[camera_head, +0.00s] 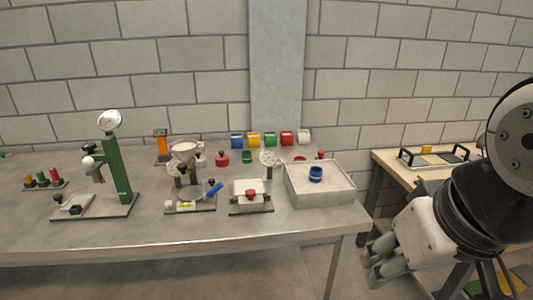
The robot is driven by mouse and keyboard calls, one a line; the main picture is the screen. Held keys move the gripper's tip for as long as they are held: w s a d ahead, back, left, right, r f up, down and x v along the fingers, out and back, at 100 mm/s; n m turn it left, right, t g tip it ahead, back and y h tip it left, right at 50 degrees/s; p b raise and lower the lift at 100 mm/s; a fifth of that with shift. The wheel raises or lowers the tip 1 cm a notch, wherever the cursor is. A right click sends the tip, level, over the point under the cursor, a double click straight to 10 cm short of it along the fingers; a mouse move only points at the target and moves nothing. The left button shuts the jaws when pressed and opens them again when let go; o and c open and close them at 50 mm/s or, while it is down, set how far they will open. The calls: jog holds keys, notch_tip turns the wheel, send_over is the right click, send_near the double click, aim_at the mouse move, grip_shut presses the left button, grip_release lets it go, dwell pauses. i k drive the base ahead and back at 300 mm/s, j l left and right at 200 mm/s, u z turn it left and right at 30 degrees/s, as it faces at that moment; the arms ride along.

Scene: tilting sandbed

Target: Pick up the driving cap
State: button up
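No item can be told for certain as the driving cap. A small red piece with a dark knob (222,159) stands on the grey bench, left of a green ring (247,157). A blue ring (316,174) sits in the pale sand of the square tray (319,196) at the bench's right end. Another red knobbed piece (251,195) sits on a white box in front. My gripper (373,260) hangs at the lower right, in front of and below the bench's right end, apart from everything. Its grey fingers look empty; their opening is unclear.
A green stand (117,170) with a dial rises at the left. A scale-like device (186,178) and a blue-handled tool (213,189) stand mid-bench. A wooden table (400,158) stands at the right. The bench's front strip is clear.

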aim_at(321, 153)
jog(key=i+j+z, duration=0.15)
jog(key=i+z, duration=0.15)
jog(key=i, duration=1.1)
